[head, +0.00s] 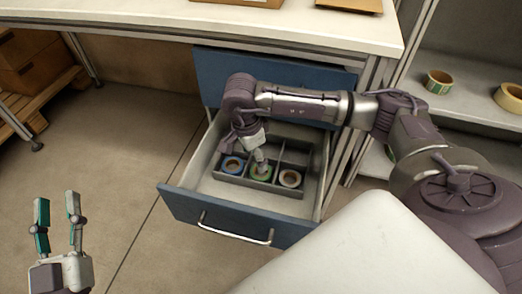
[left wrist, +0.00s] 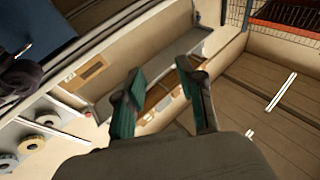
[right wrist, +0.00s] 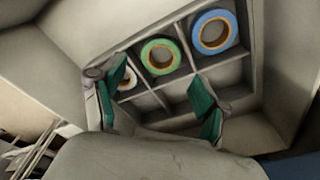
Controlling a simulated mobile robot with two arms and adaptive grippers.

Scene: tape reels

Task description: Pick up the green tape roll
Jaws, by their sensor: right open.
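The green tape roll (head: 262,178) lies in the middle compartment of a grey divided tray inside the open blue drawer (head: 215,220). In the right wrist view the green roll (right wrist: 178,52) lies flat, its brown core showing, beyond my fingertips. My right gripper (head: 260,158) is over the tray above the green roll, partly hiding it in the head view. Its two fingers (right wrist: 157,80) are apart with nothing between them. My left gripper (head: 57,205) is open and empty, above the floor at the far left; its spread fingers show in the left wrist view (left wrist: 158,72).
A blue tape roll (head: 233,172) and a white tape roll (head: 290,185) lie in the compartments either side. Tray dividers and drawer walls surround the rolls. The white desk top (head: 290,30) overhangs behind. More rolls, one green-sided (head: 438,90), stand on the right shelf.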

